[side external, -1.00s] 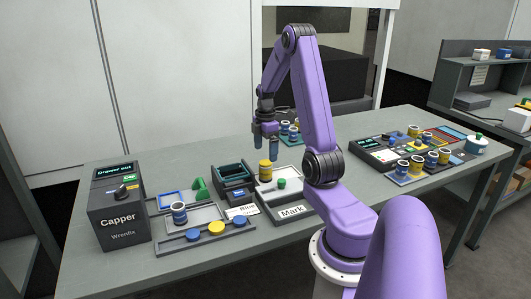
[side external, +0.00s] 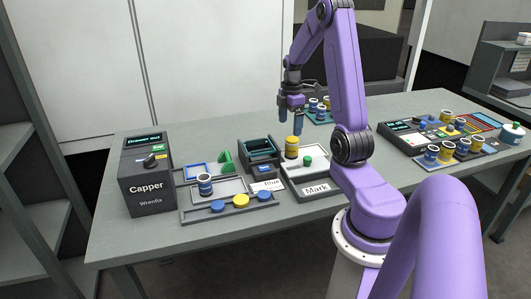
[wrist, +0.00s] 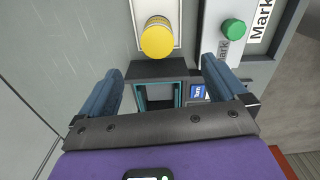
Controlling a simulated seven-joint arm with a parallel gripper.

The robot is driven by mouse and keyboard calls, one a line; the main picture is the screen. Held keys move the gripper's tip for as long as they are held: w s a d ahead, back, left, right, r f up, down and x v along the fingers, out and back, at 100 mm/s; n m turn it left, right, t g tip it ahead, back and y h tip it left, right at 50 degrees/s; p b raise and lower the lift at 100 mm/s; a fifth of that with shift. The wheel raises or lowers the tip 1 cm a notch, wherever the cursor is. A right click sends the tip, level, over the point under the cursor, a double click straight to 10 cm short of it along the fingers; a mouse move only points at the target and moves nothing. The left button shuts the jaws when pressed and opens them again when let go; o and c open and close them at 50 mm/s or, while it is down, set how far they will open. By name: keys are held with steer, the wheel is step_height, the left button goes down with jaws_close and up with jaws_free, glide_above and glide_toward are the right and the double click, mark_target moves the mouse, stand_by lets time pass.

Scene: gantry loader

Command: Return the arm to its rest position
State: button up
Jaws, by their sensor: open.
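My gripper (side external: 291,124) hangs above the table, fingers pointing down, close to the yellow can in the side view. In the wrist view its two blue fingers (wrist: 163,70) are spread wide with nothing between them. My arm is raised and bent at the elbow above the table.
The Capper box (side external: 147,187) stands at the left, beside a tray with a blue-banded can (side external: 205,185) and coloured caps. A dark open-topped box (side external: 260,148) is next to the Mark station. More cans and a panel (side external: 408,140) stand at the right. The table's back left is clear.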

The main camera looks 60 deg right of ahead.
steer(key=w+a+r, duration=0.2)
steer(key=w+a, duration=0.2)
steer(key=a, duration=0.9)
steer(key=s+a+r+n, duration=0.1)
steer(key=s+a, duration=0.1)
steer(key=a, duration=0.7)
steer(key=s+a+r, duration=0.2)
steer(key=a, duration=0.6)
steer(key=s+a, duration=0.4)
steer(key=s, duration=0.4)
steer(key=s+a+r+n, duration=0.1)
steer(key=s+a, duration=0.4)
steer(key=s, duration=0.4)
